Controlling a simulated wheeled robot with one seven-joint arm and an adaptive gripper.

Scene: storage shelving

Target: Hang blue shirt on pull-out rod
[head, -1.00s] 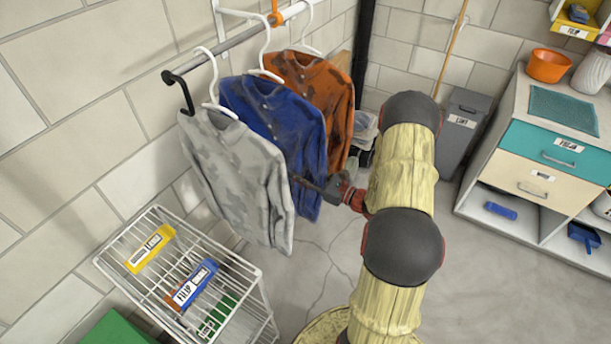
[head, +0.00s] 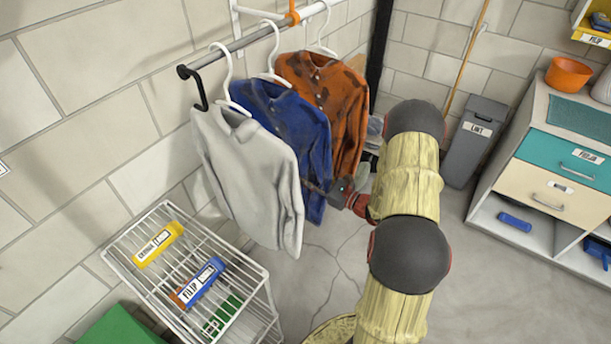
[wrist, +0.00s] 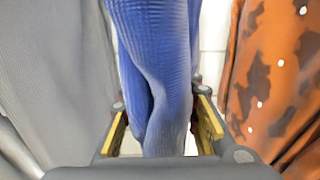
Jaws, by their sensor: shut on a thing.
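The blue shirt (head: 280,120) hangs on a white hanger (head: 277,62) whose hook appears to be over the metal pull-out rod (head: 238,43). It is between a grey shirt (head: 245,175) and an orange shirt (head: 330,95). My gripper (head: 320,188) is low at the blue shirt's right side, shut on its cloth. In the wrist view blue fabric (wrist: 160,70) runs down between the fingers (wrist: 160,105), with the grey shirt on the left and the orange shirt on the right. The grey shirt hides part of the blue one.
A white wire rack (head: 150,275) holding boxes stands below the shirts. A green box (head: 118,328) is beside it. A grey bin (head: 474,145) and a drawer cabinet (head: 560,150) stand to the right. The floor between is open.

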